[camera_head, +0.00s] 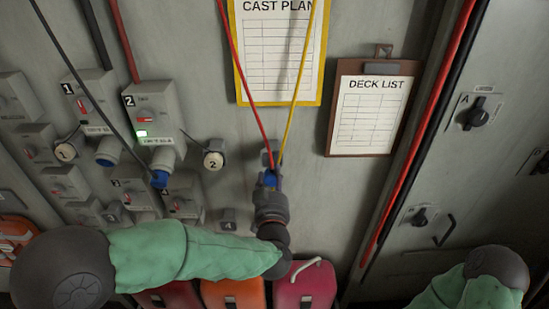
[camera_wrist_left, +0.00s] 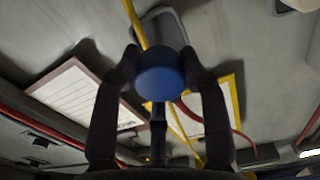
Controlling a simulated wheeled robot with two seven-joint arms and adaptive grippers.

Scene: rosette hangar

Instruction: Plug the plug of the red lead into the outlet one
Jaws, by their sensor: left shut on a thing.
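My left gripper (camera_head: 270,182) is shut on a blue plug (camera_wrist_left: 160,75), in front of the wall below the yellow-framed sheet. The red lead (camera_head: 243,75) and the yellow lead (camera_head: 299,80) both run down to this spot; the fingers hide where they end. In the wrist view the plug's round blue end lies between the two fingers. Outlet one (camera_head: 86,104) is a grey box marked 1 at the left, with a blue-rimmed socket (camera_head: 107,152) underneath. It is well left of the gripper. My right gripper is out of view.
Outlet two (camera_head: 150,112), with a green lamp, stands between outlet one and my gripper. A black lead (camera_head: 88,88) crosses in front of outlet one to a blue end below outlet two. Round caps (camera_head: 65,152) (camera_head: 213,160) hang beside the outlets. Coloured cases (camera_head: 235,293) stand below.

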